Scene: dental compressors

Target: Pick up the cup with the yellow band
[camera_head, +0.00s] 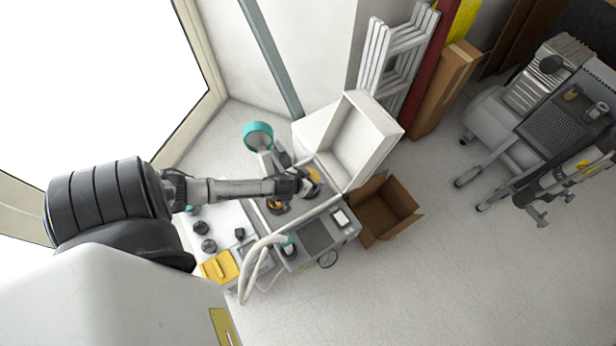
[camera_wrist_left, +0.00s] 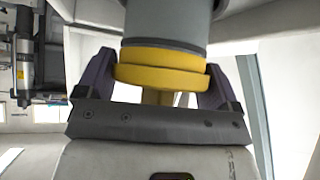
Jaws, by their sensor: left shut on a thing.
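The cup with the yellow band (camera_wrist_left: 165,25) fills the top middle of the left wrist view, a grey body with a wide yellow ring. My left gripper (camera_wrist_left: 160,72) is shut on it at the yellow ring, one finger on each side. In the head view my left gripper (camera_head: 301,184) is over the compressor unit, with the cup (camera_head: 314,177) at its end, small and partly hidden by the fingers. I cannot tell whether the cup is clear of the surface below. My right gripper is not in view.
Another yellow-ringed part (camera_head: 277,207) is below my left arm. A white open box (camera_head: 364,140) stands just behind my gripper, and an open cardboard box (camera_head: 385,207) to its right. A yellow container (camera_head: 219,267) and a pale hose (camera_head: 256,267) are in front. Floor at the right front is clear.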

